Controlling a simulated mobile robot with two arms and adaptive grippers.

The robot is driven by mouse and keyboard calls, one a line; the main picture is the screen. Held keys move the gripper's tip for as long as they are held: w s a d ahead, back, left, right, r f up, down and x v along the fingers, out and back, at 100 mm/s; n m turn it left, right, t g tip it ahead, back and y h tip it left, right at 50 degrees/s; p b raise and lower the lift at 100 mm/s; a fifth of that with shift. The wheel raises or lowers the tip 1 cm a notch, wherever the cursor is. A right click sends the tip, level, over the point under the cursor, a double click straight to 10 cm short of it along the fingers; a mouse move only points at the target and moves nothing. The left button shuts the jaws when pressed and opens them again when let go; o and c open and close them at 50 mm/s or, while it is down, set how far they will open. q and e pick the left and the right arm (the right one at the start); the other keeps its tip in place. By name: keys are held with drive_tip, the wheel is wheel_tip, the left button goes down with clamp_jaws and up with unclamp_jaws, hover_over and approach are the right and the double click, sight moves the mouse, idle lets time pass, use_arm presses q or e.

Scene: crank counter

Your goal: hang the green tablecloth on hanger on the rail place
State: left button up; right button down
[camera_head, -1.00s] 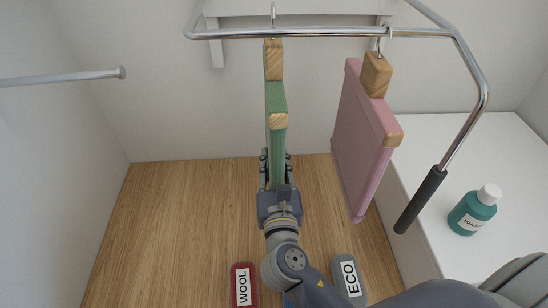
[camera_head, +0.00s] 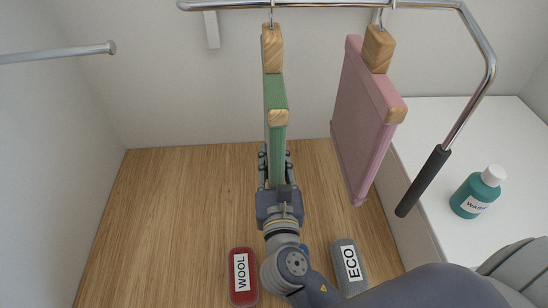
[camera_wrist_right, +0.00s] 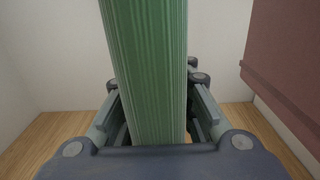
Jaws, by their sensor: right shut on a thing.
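The green tablecloth (camera_head: 277,150) hangs folded on a wooden hanger (camera_head: 272,48), edge-on to the head view. The hanger's metal hook (camera_head: 271,12) reaches up to the chrome rail (camera_head: 330,5). The hook's top is cut off by the picture edge, so I cannot tell whether it rests on the rail. My right gripper (camera_head: 275,168) is shut on the lower part of the green tablecloth. In the right wrist view, the cloth (camera_wrist_right: 148,70) stands upright between the fingers. My left gripper is not in view.
A pink cloth (camera_head: 360,120) on a hanger hangs to the right. The rail's dark crank handle (camera_head: 422,180) slants down beside it. A teal bottle (camera_head: 477,190) stands on the white counter (camera_head: 430,125). WOOL (camera_head: 242,275) and ECO (camera_head: 349,265) items lie low. A short rod (camera_head: 60,53) is at left.

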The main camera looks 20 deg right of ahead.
drive_tip(key=c, duration=1.3)
unclamp_jaws()
drive_tip(key=v, duration=1.2)
